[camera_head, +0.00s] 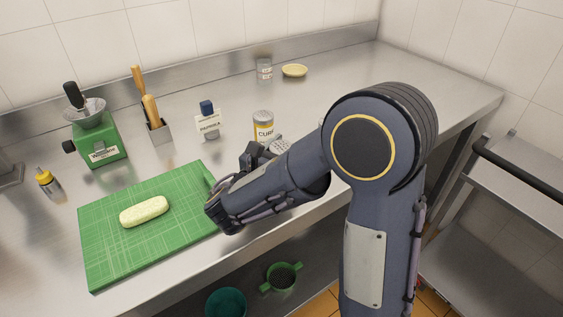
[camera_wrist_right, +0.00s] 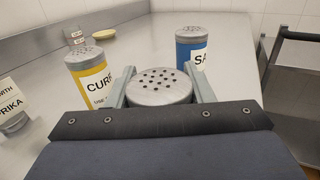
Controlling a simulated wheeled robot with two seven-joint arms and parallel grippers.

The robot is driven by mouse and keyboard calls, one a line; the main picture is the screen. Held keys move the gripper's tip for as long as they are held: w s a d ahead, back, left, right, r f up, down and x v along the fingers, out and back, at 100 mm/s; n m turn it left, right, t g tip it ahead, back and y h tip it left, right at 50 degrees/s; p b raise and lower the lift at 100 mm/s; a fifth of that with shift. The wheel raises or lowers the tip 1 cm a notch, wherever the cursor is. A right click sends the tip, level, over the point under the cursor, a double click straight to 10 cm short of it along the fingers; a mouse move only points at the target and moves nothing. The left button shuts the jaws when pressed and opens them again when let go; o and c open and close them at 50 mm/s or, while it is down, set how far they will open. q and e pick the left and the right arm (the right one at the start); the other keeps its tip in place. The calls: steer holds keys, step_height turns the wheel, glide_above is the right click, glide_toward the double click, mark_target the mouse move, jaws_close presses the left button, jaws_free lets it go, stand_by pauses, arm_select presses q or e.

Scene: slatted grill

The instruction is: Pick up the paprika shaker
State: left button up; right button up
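A shaker with a perforated silver lid (camera_wrist_right: 161,86) stands between the two fingers of my right gripper (camera_wrist_right: 160,72) in the right wrist view. Its label is hidden, so I cannot read whether it is the paprika. The fingers are on both sides of it, very close to the lid; I cannot tell if they press on it. In the head view the same lid (camera_head: 279,144) shows just beyond my right gripper (camera_head: 255,152). My left gripper is out of view.
A yellow curry shaker (camera_head: 263,126) stands close behind the held-around shaker. A blue shaker labelled "SA" (camera_wrist_right: 190,48) is to the right in the wrist view. A green cutting board (camera_head: 105,255) with a pale oblong item (camera_head: 144,211) lies left.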

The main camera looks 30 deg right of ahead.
steer(key=c, duration=0.5)
steer(key=shift+r, duration=0.5)
step_height(320, 180, up, 3)
steer(key=shift+f+p, duration=0.2)
steer(key=shift+p, duration=0.3)
steer(key=s+a+r+p, duration=0.2)
steer(key=s+a+r, duration=0.7)
steer(key=s, duration=0.1)
steer(key=shift+s+a+r, duration=0.15)
steer(key=shift+s+r, duration=0.05)
steer(key=shift+s, duration=0.1)
step_height(320, 180, up, 7)
steer(key=p, duration=0.8)
